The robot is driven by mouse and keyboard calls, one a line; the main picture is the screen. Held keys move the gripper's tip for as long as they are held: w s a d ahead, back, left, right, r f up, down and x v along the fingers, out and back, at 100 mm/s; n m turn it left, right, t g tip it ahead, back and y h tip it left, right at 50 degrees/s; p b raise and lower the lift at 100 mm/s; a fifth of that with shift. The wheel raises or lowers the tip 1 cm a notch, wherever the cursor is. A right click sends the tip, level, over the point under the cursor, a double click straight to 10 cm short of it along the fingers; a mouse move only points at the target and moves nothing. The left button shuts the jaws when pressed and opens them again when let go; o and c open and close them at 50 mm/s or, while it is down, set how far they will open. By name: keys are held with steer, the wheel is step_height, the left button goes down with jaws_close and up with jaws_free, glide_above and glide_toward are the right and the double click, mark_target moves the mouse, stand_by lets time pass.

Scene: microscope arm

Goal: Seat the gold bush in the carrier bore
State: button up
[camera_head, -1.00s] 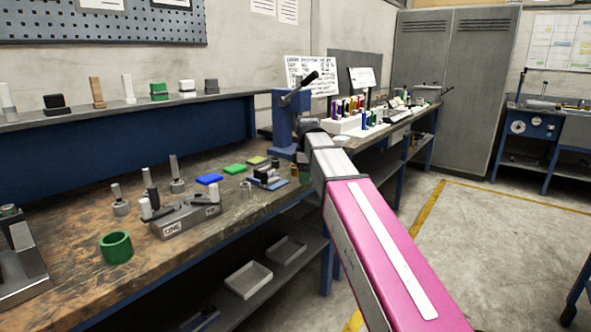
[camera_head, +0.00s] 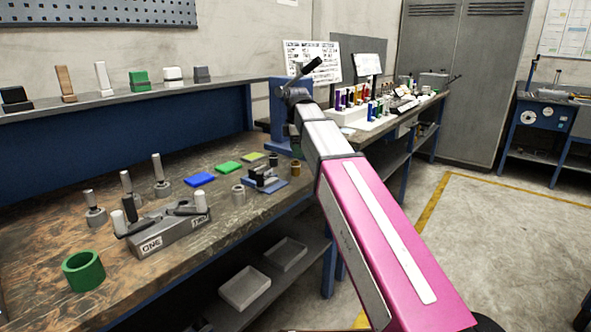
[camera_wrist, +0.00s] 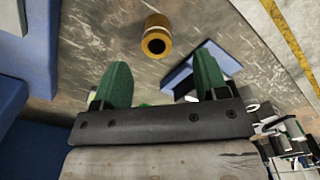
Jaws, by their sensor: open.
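The gold bush (camera_wrist: 157,36) stands on the worn bench top in the wrist view, its dark hole facing the camera. It lies beyond my gripper (camera_wrist: 162,78), between the lines of its two green fingers and apart from them. The fingers are spread and empty. A small gold-brown cylinder on the bench, likely the same bush (camera_head: 296,168), shows in the head view beside my arm. The head view mostly hides my gripper behind the wrist. I cannot identify the carrier bore for certain; a small blue-based fixture (camera_head: 264,180) stands just left of the bush.
A blue press (camera_head: 282,120) stands close behind my wrist. A grey block marked ONE and TWO (camera_head: 165,232), a green ring (camera_head: 83,272) and several small parts occupy the bench's left. The bench's front edge runs beneath my arm, with trays (camera_head: 245,287) on the shelf below.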

mark_target(295, 162)
steer(key=shift+w+a+f, duration=0.1)
steer(key=shift+f, duration=1.4)
steer(key=shift+w+a+f, duration=0.1)
steer(key=shift+f, duration=1.4)
steer(key=c, duration=1.1)
